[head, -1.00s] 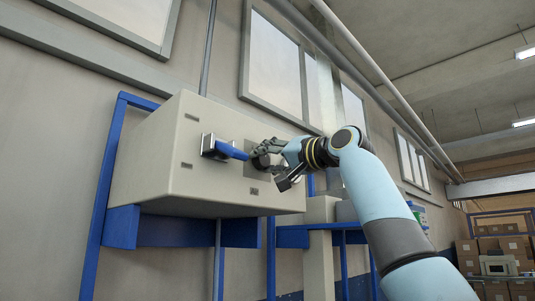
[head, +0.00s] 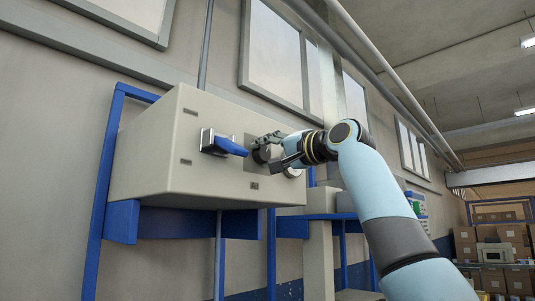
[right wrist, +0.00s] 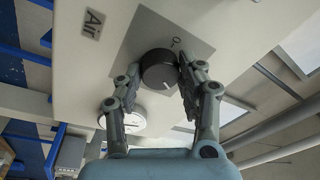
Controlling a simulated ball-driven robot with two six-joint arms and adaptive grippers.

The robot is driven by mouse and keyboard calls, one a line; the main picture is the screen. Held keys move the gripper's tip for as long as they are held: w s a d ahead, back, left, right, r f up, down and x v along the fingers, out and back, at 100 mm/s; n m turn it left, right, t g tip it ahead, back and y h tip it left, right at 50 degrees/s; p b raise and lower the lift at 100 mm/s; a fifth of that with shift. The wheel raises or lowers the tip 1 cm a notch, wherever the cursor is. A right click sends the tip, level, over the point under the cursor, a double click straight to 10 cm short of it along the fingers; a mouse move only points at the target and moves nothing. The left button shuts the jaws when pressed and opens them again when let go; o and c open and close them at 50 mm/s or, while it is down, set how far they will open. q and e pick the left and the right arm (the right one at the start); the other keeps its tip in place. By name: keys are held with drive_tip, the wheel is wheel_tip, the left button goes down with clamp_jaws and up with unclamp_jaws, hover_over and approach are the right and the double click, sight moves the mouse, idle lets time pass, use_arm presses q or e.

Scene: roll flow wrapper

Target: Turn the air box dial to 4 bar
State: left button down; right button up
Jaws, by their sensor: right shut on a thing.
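The beige air box (head: 165,170) is mounted on a blue frame. Its black round dial (head: 261,154) sits on a grey plate, partly covered by my right gripper. In the right wrist view the dial (right wrist: 159,68) lies between the two fingers of my right gripper (right wrist: 160,75), which is shut on it. A white mark on the dial's face points toward the bottom of that picture, away from the small symbol on the plate. A round white gauge (right wrist: 126,122) is partly hidden behind a finger. My left gripper is not in view.
A blue lever handle (head: 231,146) sticks out of the box just left of the dial. The "Air" label (right wrist: 92,23) shows in the right wrist view. Cardboard boxes (head: 492,240) stand far off at the right.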

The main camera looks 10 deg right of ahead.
drive_tip(key=o, duration=1.1)
drive_tip(key=shift+o, duration=0.2)
drive_tip(key=v, duration=1.2)
drive_tip(key=shift+f, duration=0.15)
